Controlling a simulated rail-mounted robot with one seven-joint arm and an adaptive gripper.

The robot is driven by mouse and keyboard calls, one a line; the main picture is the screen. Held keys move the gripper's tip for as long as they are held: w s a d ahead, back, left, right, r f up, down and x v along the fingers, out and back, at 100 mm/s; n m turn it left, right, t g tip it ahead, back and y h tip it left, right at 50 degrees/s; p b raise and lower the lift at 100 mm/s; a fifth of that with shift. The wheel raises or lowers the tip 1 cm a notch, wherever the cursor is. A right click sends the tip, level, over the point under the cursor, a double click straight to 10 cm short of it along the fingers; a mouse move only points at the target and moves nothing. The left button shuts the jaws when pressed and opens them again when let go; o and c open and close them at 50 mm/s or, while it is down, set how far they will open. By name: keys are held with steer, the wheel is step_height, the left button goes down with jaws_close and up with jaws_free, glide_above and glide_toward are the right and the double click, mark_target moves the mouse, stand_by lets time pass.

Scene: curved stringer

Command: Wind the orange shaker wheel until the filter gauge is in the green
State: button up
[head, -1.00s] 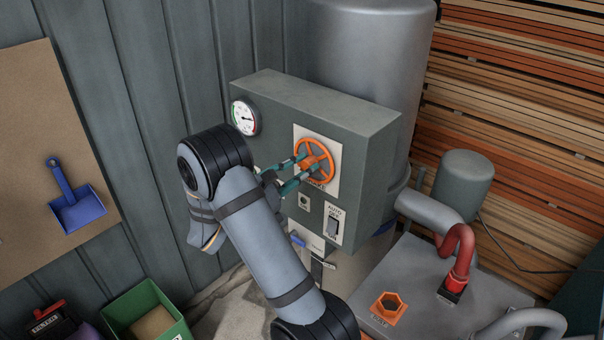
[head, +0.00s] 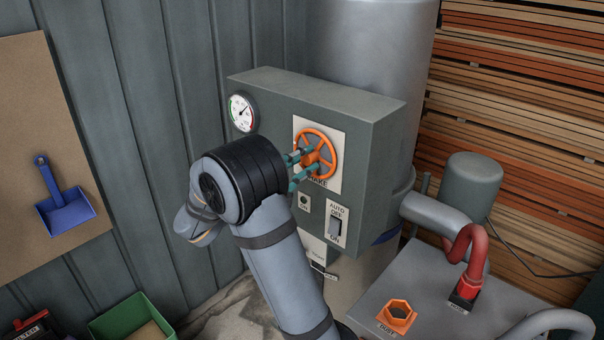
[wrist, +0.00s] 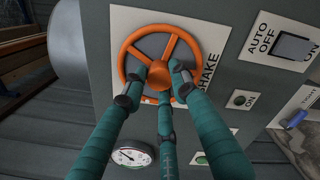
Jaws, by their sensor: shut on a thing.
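The orange shaker wheel (head: 326,141) is a spoked handwheel on a white plate marked SHAKE, on the front of a grey-green control box. It also shows in the wrist view (wrist: 186,42). My gripper (head: 302,166) has teal fingers closed around the wheel's hub; in the wrist view (wrist: 160,82) the fingertips sit among the spokes, against the hub. The round filter gauge (head: 241,113) is on the same face, left of the wheel. Its green band is at the left and a red band at the lower right. Its dark needle seems to point up and right, outside the green.
Below the wheel are a small ON button (head: 304,201) and an AUTO/OFF/ON switch (head: 335,226). The control box (head: 310,92) stands before a grey tank (head: 375,45).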

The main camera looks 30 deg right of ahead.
steer(key=m+b, duration=0.2)
steer(key=b, duration=0.1)
steer(key=f+m+b, duration=0.1)
steer(key=m+b, duration=0.2)
steer(key=b, duration=0.1)
steer(key=shift+m, duration=0.3)
steer(key=m+b, duration=0.5)
steer(key=b, duration=0.3)
steer(key=m+b, duration=0.6)
steer(key=b, duration=0.1)
steer(key=shift+r+b, duration=0.1)
steer(key=shift+b, duration=0.3)
steer(key=m+b, duration=0.4)
steer(key=shift+r, duration=0.1)
steer(key=m+b, duration=0.4)
steer(key=m, duration=0.1)
steer(key=shift+r+m, duration=0.1)
steer(key=shift+m, duration=0.3)
steer(key=m+b, duration=0.2)
steer(key=m, duration=0.3)
steer(key=shift+r, duration=0.1)
steer(key=m, duration=0.5)
steer(key=shift+m+b, duration=0.4)
steer(key=shift+r+m, duration=0.1)
steer(key=shift+m, duration=2.5)
